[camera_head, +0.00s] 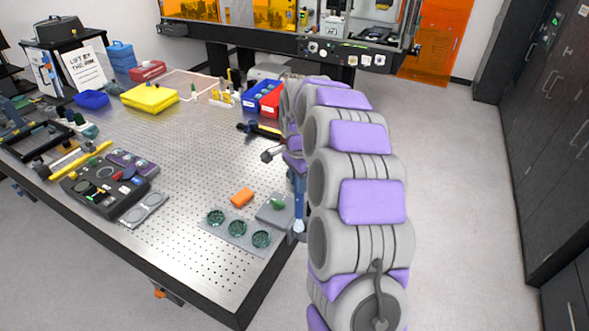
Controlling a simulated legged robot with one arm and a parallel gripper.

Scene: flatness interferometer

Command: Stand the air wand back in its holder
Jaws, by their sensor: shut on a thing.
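My arm reaches over the right edge of the steel bench (190,215), and its end hangs down there. My gripper (297,168) is partly hidden behind my arm links, and its fingertips are hard to make out. It is shut on a slim blue upright thing, which looks like the air wand (299,200). Its pale lower end is beside a grey block (275,211) with a green piece on it, near the bench edge. I cannot tell whether they touch. I cannot make out the wand's holder for certain.
An orange block (242,197) and a plate with green round parts (237,231) lie close by. A black and yellow tool (262,130) and red and blue bins (264,98) are farther back. The middle of the bench is clear; open floor (455,210) lies right.

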